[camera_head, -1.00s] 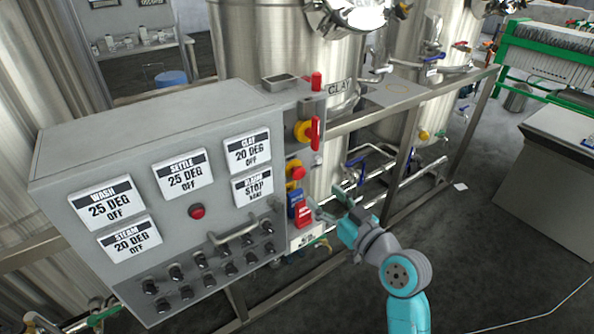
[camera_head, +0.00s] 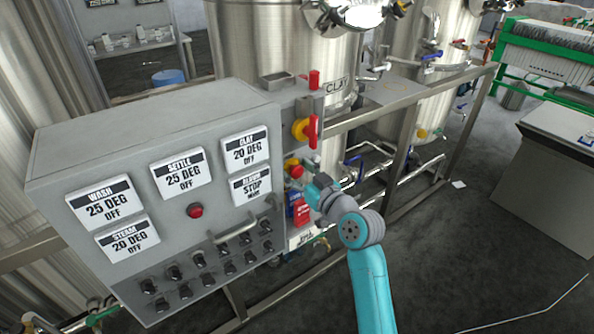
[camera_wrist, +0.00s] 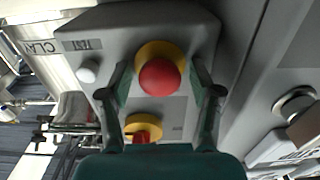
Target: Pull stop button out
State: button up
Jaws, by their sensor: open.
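The stop button (camera_wrist: 160,77) is a round red mushroom head on a yellow ring, on a grey box; it is centred in the wrist view. In the head view the stop button (camera_head: 293,168) shows on the panel's right side, partly behind my gripper (camera_head: 306,187). In the wrist view my gripper (camera_wrist: 161,85) is open, with one finger on each side of the red head and gaps between. I cannot tell how deep the fingertips reach along the button.
A red and yellow rotary switch (camera_head: 306,129) sits above the button. Red and blue switches (camera_head: 301,210) sit below it. The panel (camera_head: 100,145) stands left, a steel frame (camera_head: 400,165) right.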

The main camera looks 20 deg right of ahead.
jog(key=shift+c, duration=0.2)
grip_shut()
jog(key=shift+s+d, duration=0.15)
jog(key=shift+s, duration=0.35)
jog(key=shift+o, duration=0.2)
grip_release()
jog(key=v, duration=1.2)
